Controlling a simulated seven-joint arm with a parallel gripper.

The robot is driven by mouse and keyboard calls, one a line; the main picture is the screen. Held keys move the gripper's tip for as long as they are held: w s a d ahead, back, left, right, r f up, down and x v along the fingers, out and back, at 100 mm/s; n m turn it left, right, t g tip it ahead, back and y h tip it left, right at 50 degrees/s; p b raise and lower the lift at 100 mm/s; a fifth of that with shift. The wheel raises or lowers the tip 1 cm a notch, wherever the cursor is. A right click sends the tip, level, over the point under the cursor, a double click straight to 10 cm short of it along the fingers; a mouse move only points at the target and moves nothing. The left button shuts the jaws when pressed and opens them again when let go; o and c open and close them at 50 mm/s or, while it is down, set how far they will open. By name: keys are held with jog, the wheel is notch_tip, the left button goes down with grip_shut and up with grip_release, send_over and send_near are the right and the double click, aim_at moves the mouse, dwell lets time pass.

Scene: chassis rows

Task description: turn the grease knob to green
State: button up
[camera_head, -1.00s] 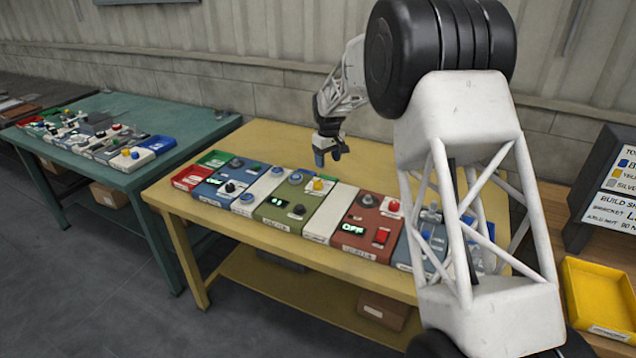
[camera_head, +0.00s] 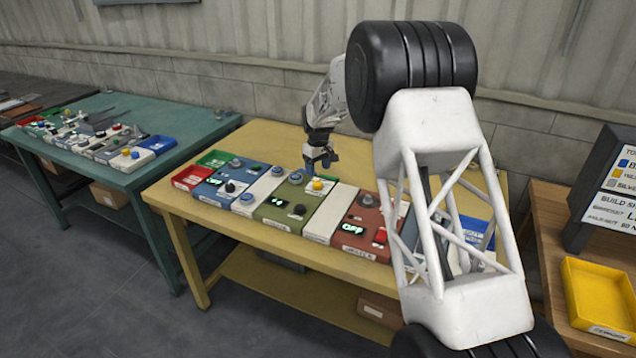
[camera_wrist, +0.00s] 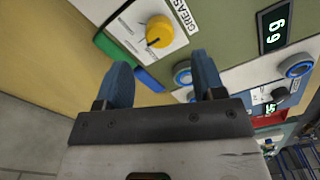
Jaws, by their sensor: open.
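The grease knob (camera_wrist: 159,32) is a round yellow knob on a white plate lettered GREASE, with a dark pointer line on its lower side. In the head view the yellow knob (camera_head: 318,184) sits at the back of an olive green panel (camera_head: 275,220). A green strip (camera_wrist: 113,48) and a blue strip (camera_wrist: 149,80) lie beside the white plate in the wrist view; I cannot tell what they mark. My gripper (camera_wrist: 163,75) is open and empty, its two blue fingers apart. In the head view my gripper (camera_head: 321,160) is above and just behind the knob, not touching it.
Blue ringed buttons (camera_wrist: 182,74) and a lit display (camera_wrist: 274,32) are close to the knob. Other panels stand in a row on the yellow table (camera_head: 200,213), including a brown one (camera_head: 350,240) with a red switch. The table behind the row is bare.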

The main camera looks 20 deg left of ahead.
aim_at(318, 183)
jog(key=shift+f, duration=3.15)
jog(key=c, duration=0.9)
jog(key=shift+m, duration=0.3)
jog(key=m, duration=0.4)
jog(key=shift+m, duration=0.4)
jog(key=m, duration=0.4)
jog(key=shift+m, duration=0.3)
